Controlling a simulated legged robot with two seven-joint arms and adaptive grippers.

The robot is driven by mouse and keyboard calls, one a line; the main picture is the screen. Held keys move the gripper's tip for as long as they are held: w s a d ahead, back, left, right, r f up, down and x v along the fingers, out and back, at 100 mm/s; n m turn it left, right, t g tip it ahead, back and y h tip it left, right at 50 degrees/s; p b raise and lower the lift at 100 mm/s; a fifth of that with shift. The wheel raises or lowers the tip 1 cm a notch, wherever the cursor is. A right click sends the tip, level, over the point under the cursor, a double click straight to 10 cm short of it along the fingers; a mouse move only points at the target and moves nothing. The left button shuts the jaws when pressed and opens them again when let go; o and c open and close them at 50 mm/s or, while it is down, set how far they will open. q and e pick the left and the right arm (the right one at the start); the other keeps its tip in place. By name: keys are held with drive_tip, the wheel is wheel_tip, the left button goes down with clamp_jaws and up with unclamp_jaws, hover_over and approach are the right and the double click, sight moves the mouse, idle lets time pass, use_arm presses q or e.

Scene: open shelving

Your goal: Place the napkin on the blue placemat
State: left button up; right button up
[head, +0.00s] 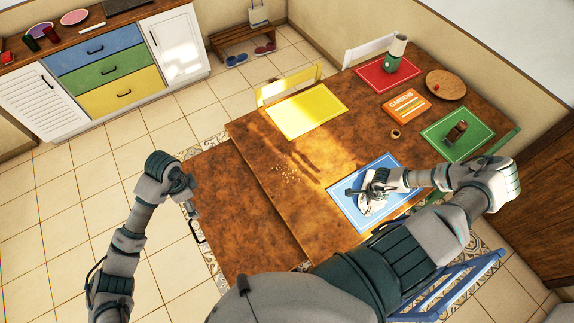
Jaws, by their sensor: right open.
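The blue placemat (385,164) lies near the table's front right edge. A pale, crumpled thing that looks like the napkin (371,206) lies on the placemat, partly hidden by my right gripper. My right gripper (360,193) is right over the napkin and the placemat, with its jaws open. Whether the fingers touch the cloth cannot be told. My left gripper (192,205) hangs beside the table's left end, away from the placemat; its jaw state is unclear.
The wooden table (300,215) also carries yellow (306,111), red (375,78) and green (440,138) placemats. An orange book (407,106), a round board (446,85) and crumbs (290,170) lie on it. A blue chair (455,285) stands at the front right.

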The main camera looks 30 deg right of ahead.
drive_tip(key=shift+s+a+r, duration=0.1)
drive_tip(key=shift+a+r, duration=0.05)
drive_tip(key=shift+r, duration=0.2)
drive_tip(key=shift+c, duration=0.2)
clamp_jaws()
drive_tip(key=w+d+f, duration=0.1)
drive_tip(key=w+d, duration=0.1)
drive_tip(key=d, duration=0.2)
drive_tip(key=w+d+f, duration=0.2)
drive_tip(key=d, duration=0.3)
drive_tip(key=w+d+f, duration=0.2)
drive_tip(key=d, duration=0.3)
drive_tip(key=shift+w+d+f, duration=0.1)
drive_tip(key=shift+w+f, duration=0.05)
drive_tip(key=shift+w, duration=0.15)
drive_tip(key=shift+f, duration=0.3)
drive_tip(key=shift+b, duration=0.3)
wheel_tip(320, 180, down, 5)
drive_tip(key=b, duration=0.4)
drive_tip(key=shift+b, duration=0.4)
drive_tip(key=shift+r, duration=0.15)
drive_tip(key=shift+r, duration=0.1)
